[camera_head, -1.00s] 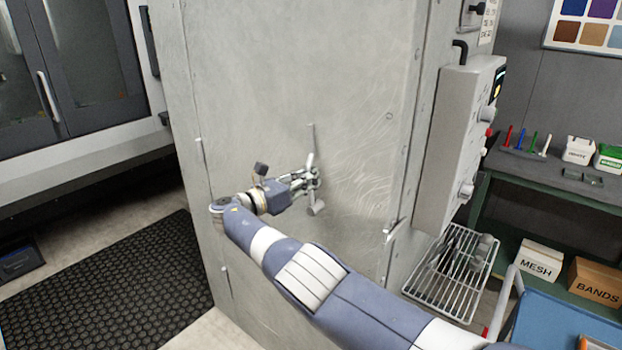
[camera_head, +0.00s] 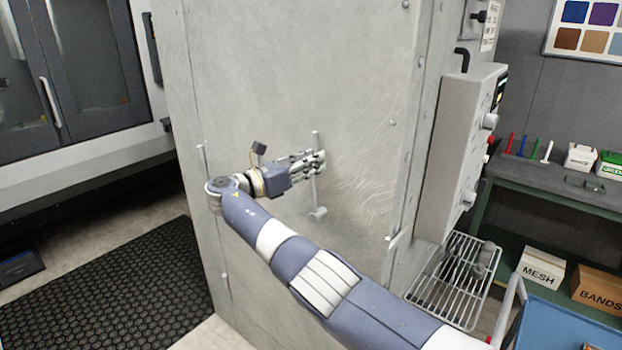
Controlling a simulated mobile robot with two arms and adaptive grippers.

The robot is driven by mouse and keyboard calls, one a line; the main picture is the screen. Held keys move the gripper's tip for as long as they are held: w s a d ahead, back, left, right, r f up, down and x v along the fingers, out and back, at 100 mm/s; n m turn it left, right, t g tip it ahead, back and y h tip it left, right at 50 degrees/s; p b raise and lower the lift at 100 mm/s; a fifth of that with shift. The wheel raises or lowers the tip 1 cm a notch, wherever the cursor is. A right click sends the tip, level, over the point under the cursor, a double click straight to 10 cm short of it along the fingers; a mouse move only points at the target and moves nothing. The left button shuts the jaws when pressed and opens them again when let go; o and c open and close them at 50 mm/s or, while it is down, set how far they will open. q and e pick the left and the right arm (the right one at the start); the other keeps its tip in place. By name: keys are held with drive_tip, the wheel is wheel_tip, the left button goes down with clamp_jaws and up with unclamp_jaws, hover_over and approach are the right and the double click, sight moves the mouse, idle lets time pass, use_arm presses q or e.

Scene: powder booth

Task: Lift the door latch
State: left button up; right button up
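The door latch (camera_head: 315,192) is a slim pale grey lever on the large grey metal door panel (camera_head: 270,80). It stands nearly upright, with a round knob-like piece at its lower end. My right gripper (camera_head: 321,162) is at the upper half of the latch, its fingers pointing right across the lever. The fingers overlap the lever in the picture; whether they grip it or only lie beside it is too small to tell. Part of the lever is hidden behind the fingers. My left gripper is not in view.
A control box (camera_head: 465,150) with knobs juts out right of the panel, above a wire rack (camera_head: 455,285). A green bench (camera_head: 560,185) and boxes marked MESH (camera_head: 541,272) and BANDS (camera_head: 598,295) stand at the right. A black mat (camera_head: 120,285) lies on the floor at left.

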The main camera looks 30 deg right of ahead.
drive_tip(key=shift+r, duration=1.65)
drive_tip(key=shift+a, duration=0.15)
drive_tip(key=shift+s+a+p, duration=0.2)
drive_tip(key=shift+a+p, duration=0.4)
drive_tip(key=shift+a, duration=0.5)
approach(318, 147)
drive_tip(key=shift+a, duration=2.4)
drive_tip(key=shift+s, duration=0.4)
drive_tip(key=shift+p, duration=0.3)
